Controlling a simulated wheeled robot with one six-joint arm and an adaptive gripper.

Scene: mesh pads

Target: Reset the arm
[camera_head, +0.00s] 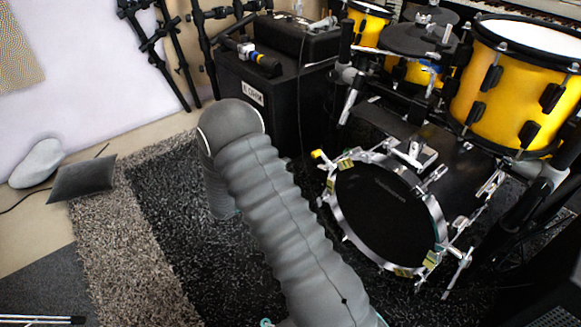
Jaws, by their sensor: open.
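My arm shows in the head view as a grey, ribbed sleeve. It rises from the bottom middle of the picture to a rounded bend left of centre. Behind that bend, a further grey part of my arm points down toward the dark rug and is partly hidden by the sleeve. My gripper is not visible, so neither its fingers nor anything between them can be seen.
A drum kit with yellow drums (513,90) and a black bass drum (385,215) stands close to the right of my arm. A black amplifier (262,100) stands behind it. A dark cushion-like object (82,179) lies left. The dark rug (175,215) left of my arm is clear.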

